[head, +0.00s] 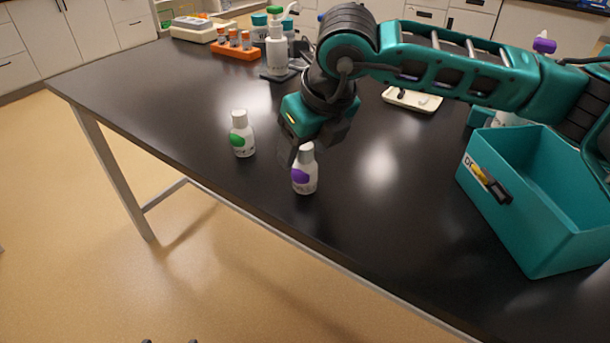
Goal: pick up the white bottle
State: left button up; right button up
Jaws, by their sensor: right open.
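Two small white bottles stand upright near the table's front edge. One white bottle (305,178) has a purple label. The other white bottle (241,141) has a green label and stands to its left, further back. My right gripper (298,152) is open, with its dark fingers pointing down. It is just above and behind the purple-labelled bottle, and a finger overlaps the left of that bottle's neck in the picture. I cannot tell whether they touch. Nothing shows between the fingers. My left gripper is not in view.
A teal open box (522,233) stands at the right on the black table (190,95). An orange rack (236,52) and a green-capped dispenser bottle (276,52) are at the back. A pale tray (411,99) lies behind my right arm. The table left of the bottles is clear.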

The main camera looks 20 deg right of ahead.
jog(key=shift+c, duration=0.2)
grip_shut()
dwell(0.3)
